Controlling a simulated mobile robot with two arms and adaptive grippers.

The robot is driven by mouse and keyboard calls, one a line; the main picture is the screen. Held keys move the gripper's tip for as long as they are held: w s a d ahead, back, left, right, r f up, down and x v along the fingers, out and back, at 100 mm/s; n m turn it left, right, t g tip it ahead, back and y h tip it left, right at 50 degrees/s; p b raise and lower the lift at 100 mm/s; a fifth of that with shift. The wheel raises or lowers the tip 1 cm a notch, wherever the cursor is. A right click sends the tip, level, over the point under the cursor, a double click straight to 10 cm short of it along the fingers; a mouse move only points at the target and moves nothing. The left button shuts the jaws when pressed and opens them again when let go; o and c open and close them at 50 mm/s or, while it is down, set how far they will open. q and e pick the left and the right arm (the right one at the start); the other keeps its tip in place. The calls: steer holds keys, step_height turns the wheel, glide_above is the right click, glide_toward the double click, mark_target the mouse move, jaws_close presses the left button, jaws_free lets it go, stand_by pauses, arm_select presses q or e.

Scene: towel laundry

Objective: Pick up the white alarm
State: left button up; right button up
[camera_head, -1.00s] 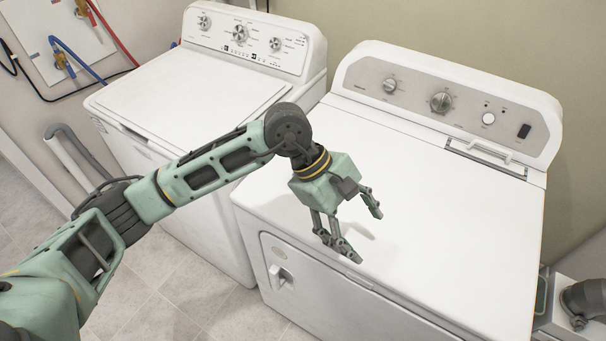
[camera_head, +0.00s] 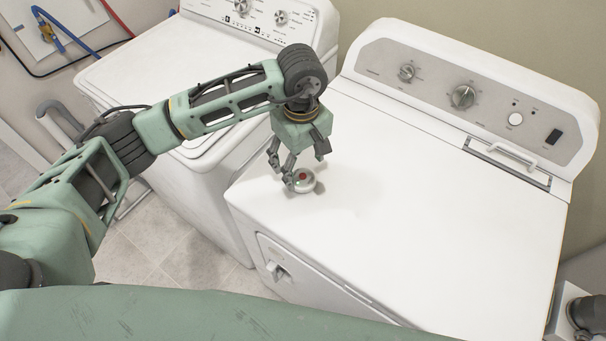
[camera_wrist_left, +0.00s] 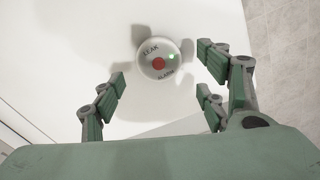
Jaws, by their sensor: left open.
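My left gripper (camera_head: 304,170) is open and points down just above the alarm. In the left wrist view its fingers (camera_wrist_left: 161,64) stand on either side of the alarm, apart from it. The head view shows the alarm partly covered by a finger. My right gripper is not in view.
A white washer (camera_head: 180,85) stands to the left, with a gap between it and the dryer. The dryer's control panel (camera_head: 470,90) rises at the back. The rest of the dryer top is clear. Red and blue hoses (camera_head: 62,35) run along the wall at the upper left.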

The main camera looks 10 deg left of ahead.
mark_target(304, 174)
arm_select(q)
steer(key=shift+d+f+p, duration=0.15)
steer(key=shift+f+p, duration=0.3)
steer(key=shift+f, duration=0.15)
steer(key=shift+d+f+p, duration=0.15)
steer(key=shift+f+p, duration=0.3)
steer(key=shift+f, duration=0.1)
step_height(304, 174, down, 2)
steer(key=shift+w+f, duration=0.1)
steer(key=shift+f, duration=0.15)
steer(key=c, duration=1.2)
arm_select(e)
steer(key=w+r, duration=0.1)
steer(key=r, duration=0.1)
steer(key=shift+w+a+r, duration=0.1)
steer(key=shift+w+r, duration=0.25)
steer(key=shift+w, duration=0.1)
